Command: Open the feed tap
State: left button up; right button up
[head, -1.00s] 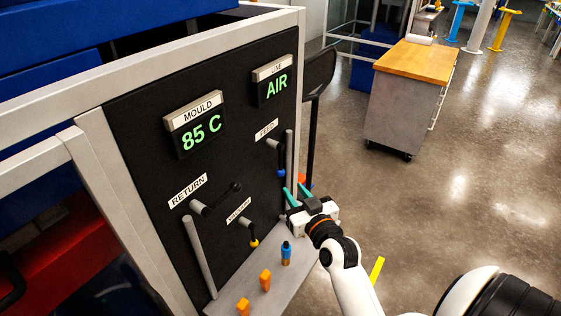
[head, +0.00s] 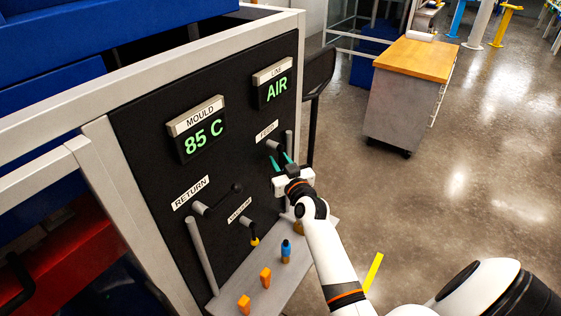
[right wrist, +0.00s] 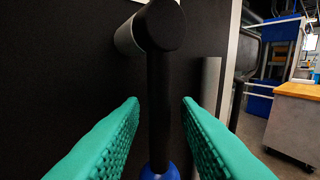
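The feed tap (head: 272,144) is on the black panel under the FEED label (head: 266,131). In the right wrist view its black lever (right wrist: 159,85) hangs straight down and ends in a blue knob (right wrist: 158,172). My right gripper (head: 281,160) is at this tap, with its green fingers pointing at the panel. In the right wrist view the open fingers stand on either side of the lever, with gaps to it. In the head view the gripper hides the lower part of the lever. My left gripper is not in view.
The panel also has the RETURN tap (head: 218,200), a smaller tap with a yellow tip (head: 254,240), and displays reading 85 C (head: 203,145) and AIR (head: 277,90). A grey shelf (head: 240,285) below holds orange pieces and a blue-topped piece (head: 286,250). A wood-topped cart (head: 415,60) stands behind.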

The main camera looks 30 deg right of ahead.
grip_shut()
